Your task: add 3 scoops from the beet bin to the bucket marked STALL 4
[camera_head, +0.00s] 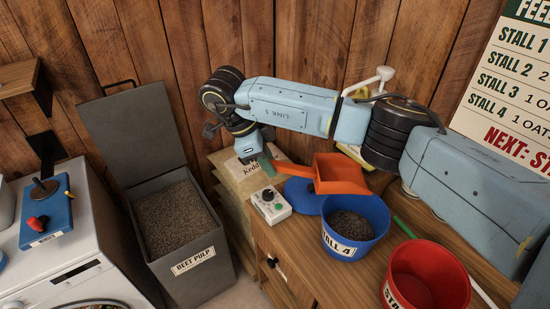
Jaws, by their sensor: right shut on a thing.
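The grey beet bin (196,262), labelled BEET PULP, stands on the floor at the left with its lid up, holding brownish grainy feed (172,217). The blue bucket (357,246), whose partly visible label reads "ALL 4", stands on the wooden cabinet with dark grainy feed (349,224) in it. My right gripper (262,161) is shut on the handle of an orange scoop (340,174). The scoop is above and behind the blue bucket. My left gripper is not in view.
A red bucket (425,279) stands right of the blue one. A white box with a dial (270,206) and a blue disc (302,194) lie left of it. A white machine (72,257) is far left; a feed board (513,82) hangs right.

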